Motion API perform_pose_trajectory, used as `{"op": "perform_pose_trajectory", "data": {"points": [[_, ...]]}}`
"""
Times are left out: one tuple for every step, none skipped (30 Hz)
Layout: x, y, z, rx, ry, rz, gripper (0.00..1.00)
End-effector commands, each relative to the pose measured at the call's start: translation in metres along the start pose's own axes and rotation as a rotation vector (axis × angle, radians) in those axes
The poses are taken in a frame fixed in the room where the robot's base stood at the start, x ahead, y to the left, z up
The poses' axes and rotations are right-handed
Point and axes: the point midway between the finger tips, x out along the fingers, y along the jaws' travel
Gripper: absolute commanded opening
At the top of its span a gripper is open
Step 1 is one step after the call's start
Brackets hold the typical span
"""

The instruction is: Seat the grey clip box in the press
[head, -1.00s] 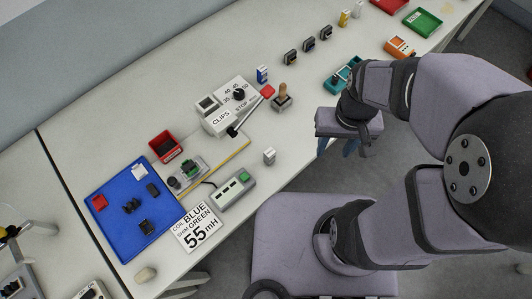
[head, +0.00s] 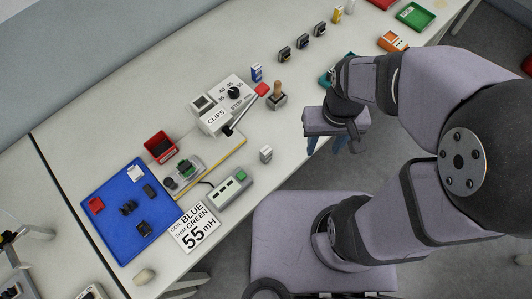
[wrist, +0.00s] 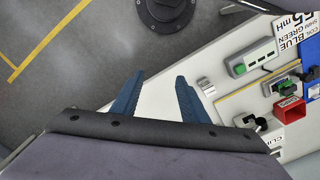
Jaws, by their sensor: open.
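A small light grey box (head: 265,154), which looks like the clip box, stands on the white table near its front edge. It also shows in the wrist view (wrist: 206,86), just right of my fingers. My gripper (head: 326,146) is right of the box, past the table's front edge. Its blue fingers are apart with nothing between them in the wrist view (wrist: 160,76). A machine marked CLIPS (head: 215,120) with a red-ended lever (head: 261,90) stands behind the box. A fixture holding a green part (head: 184,168) stands to the left. I cannot tell which is the press.
A grey unit with a green button (head: 230,188) and a "55 mH" card (head: 194,228) lie left of the box. A blue mat (head: 115,238) holds several small parts. A wooden-handled stamp (head: 277,95) and red bin (head: 160,146) stand behind. Table right of the box is clear.

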Motion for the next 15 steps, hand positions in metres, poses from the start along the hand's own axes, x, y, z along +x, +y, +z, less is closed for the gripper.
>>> {"op": "perform_pose_trajectory", "data": {"points": [[0.009,-0.01,0.003,-0.045,-0.017,0.001,0.41],[0.013,-0.016,0.005,-0.073,-0.028,0.001,0.41],[0.019,-0.023,0.008,-0.109,-0.044,0.003,0.41],[0.023,-0.029,0.01,-0.138,-0.054,0.005,0.41],[0.027,-0.035,0.011,-0.167,-0.065,0.007,0.41],[0.032,-0.043,0.012,-0.203,-0.075,0.009,0.41],[0.035,-0.049,0.012,-0.231,-0.083,0.011,0.41],[0.038,-0.054,0.012,-0.257,-0.089,0.014,0.41],[0.042,-0.062,0.012,-0.29,-0.096,0.016,0.41],[0.045,-0.068,0.011,-0.316,-0.1,0.018,0.41],[0.047,-0.073,0.01,-0.338,-0.103,0.02,0.41],[0.051,-0.081,0.009,-0.366,-0.105,0.023,0.41],[0.053,-0.087,0.007,-0.379,-0.106,0.025,0.41],[0.055,-0.093,0.004,-0.382,-0.104,0.027,0.41],[0.058,-0.101,0.001,-0.366,-0.101,0.03,0.41]]}}
